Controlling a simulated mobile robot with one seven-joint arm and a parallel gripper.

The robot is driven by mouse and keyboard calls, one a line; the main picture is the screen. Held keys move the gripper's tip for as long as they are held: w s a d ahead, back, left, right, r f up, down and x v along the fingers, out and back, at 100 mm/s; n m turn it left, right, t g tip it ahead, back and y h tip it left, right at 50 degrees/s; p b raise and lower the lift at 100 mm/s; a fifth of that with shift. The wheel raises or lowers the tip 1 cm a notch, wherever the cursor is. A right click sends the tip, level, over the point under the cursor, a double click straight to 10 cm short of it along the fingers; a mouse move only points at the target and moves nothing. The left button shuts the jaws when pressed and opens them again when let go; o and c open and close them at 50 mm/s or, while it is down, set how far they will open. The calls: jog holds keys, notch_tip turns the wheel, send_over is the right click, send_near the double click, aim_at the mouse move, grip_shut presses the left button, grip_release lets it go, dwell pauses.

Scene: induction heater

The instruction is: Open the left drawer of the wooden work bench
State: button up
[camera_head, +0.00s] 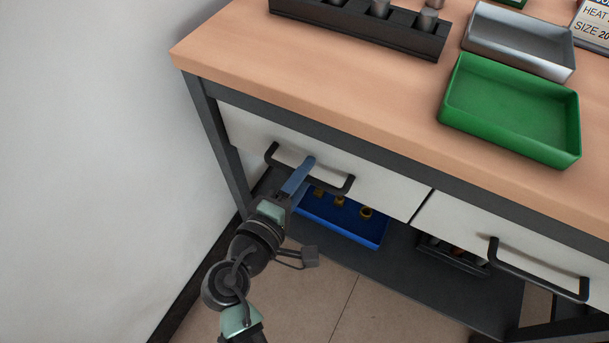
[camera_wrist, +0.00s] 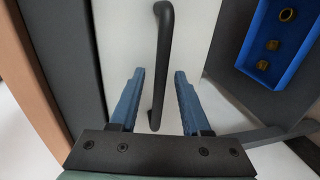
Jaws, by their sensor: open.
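The wooden work bench (camera_head: 330,85) has two white drawers under its top. The left drawer (camera_head: 375,183) looks closed, with a black bar handle (camera_head: 338,188). In the head view my gripper (camera_head: 303,172) is at this handle, its blue fingers overlapping it. In the wrist view my gripper (camera_wrist: 158,75) is open, with one finger on each side of the handle (camera_wrist: 163,50). Clear gaps show between each finger and the bar, so I cannot see contact. The white drawer front (camera_wrist: 120,40) lies behind the handle.
The right drawer (camera_head: 460,220) has its own black handle (camera_head: 535,280). Below the left drawer, a blue tray (camera_head: 355,232) with brass parts sits on the lower shelf. A green tray (camera_head: 510,110), a metal tray (camera_head: 520,38) and a black rack (camera_head: 335,27) stand on top. A white wall (camera_head: 90,150) is at left.

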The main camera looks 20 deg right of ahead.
jog(key=shift+w+d, duration=0.1)
jog(key=shift+d, duration=0.1)
jog(key=shift+c, duration=0.2)
grip_shut()
dwell(1.2)
